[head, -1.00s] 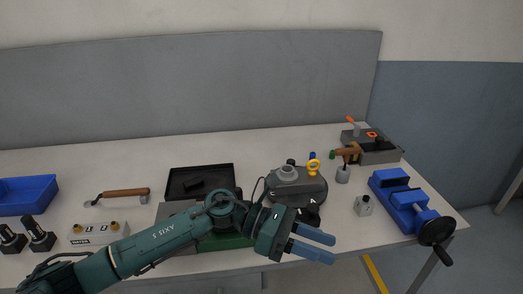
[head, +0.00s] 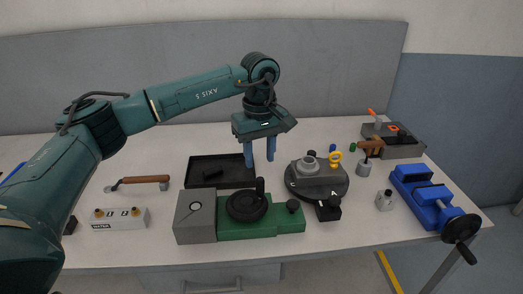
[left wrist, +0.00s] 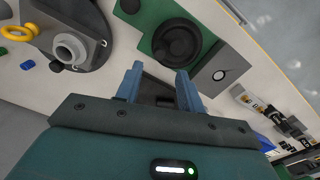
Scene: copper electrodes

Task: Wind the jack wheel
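The black jack wheel (head: 246,205) with an upright crank knob (head: 260,187) lies flat on the green and grey jack (head: 275,222) at the front middle of the table. My left gripper (head: 260,162) points down above the table, behind and slightly right of the wheel, near the black tray. Its two blue fingers are apart with nothing between them. In the left wrist view the wheel (left wrist: 177,40) lies just beyond the open fingers (left wrist: 158,77), apart from them. My right gripper is in neither view.
A black tray (head: 196,163) lies behind the jack. A round dark fixture (head: 333,188) with a yellow ring stands to its right, close by. A white terminal box (head: 120,225) and a wooden-handled tool (head: 140,180) lie left. A blue vise (head: 418,190) is far right.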

